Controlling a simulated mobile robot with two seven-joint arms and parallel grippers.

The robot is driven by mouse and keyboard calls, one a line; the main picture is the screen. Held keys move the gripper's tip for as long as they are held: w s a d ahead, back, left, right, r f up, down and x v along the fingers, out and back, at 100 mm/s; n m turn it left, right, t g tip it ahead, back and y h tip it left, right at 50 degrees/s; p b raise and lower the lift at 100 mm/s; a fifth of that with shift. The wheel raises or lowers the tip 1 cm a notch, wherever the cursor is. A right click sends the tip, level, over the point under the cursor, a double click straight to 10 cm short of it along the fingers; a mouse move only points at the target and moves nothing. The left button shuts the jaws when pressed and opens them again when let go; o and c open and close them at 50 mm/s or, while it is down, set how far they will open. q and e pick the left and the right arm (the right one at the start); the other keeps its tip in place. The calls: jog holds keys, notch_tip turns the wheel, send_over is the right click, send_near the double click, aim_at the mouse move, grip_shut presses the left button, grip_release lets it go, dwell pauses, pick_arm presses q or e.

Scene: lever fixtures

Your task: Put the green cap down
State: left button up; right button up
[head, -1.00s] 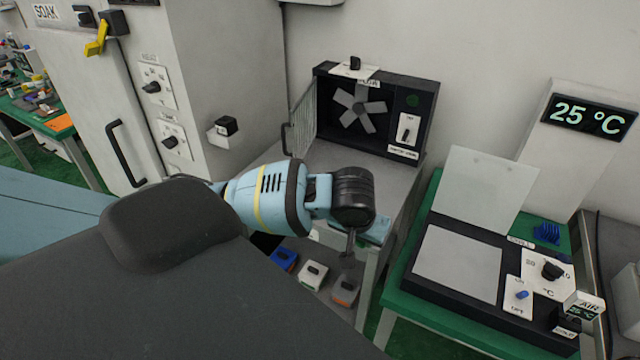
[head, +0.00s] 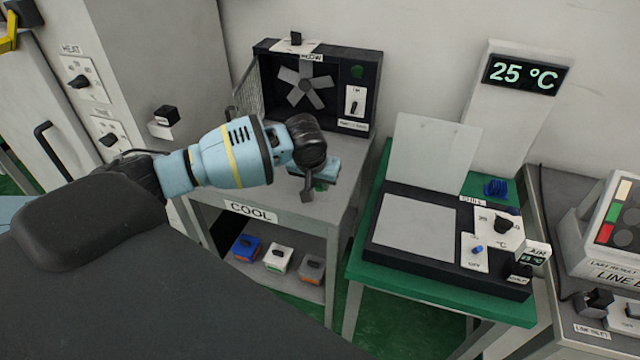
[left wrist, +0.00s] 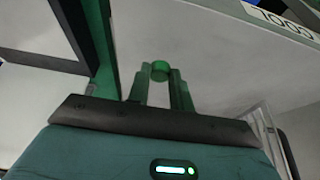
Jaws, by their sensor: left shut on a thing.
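The green cap (left wrist: 160,71) is a small round piece between the fingertips of my left gripper (left wrist: 160,88) in the left wrist view. The gripper is shut on it. In the head view my left gripper (head: 307,190) points down over the grey top of the table labelled COOL (head: 205,205), in front of the fan unit. The gripper mostly hides the cap in the head view, and I cannot tell whether it touches the tabletop. My right gripper is not in view.
The fan unit (head: 345,108) stands at the back of the COOL table, its mesh door (head: 248,90) open to the left. A green table (head: 440,297) with a black-framed plate device stands to the right.

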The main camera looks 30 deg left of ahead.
aim_at(319, 195)
pick_arm(q)
jog(key=shift+w+a+f, duration=0.15)
jog(key=shift+w+a, duration=0.15)
jog(key=shift+w, duration=0.25)
jog(key=shift+w+a+f, duration=0.1)
jog(key=shift+w+a, duration=0.2)
jog(key=shift+w, duration=0.2)
jog(key=shift+w+a+r, duration=0.1)
jog(key=shift+w, duration=0.1)
jog(key=shift+f, duration=1.75)
jog(key=shift+f, duration=0.2)
jog(key=o, duration=0.9)
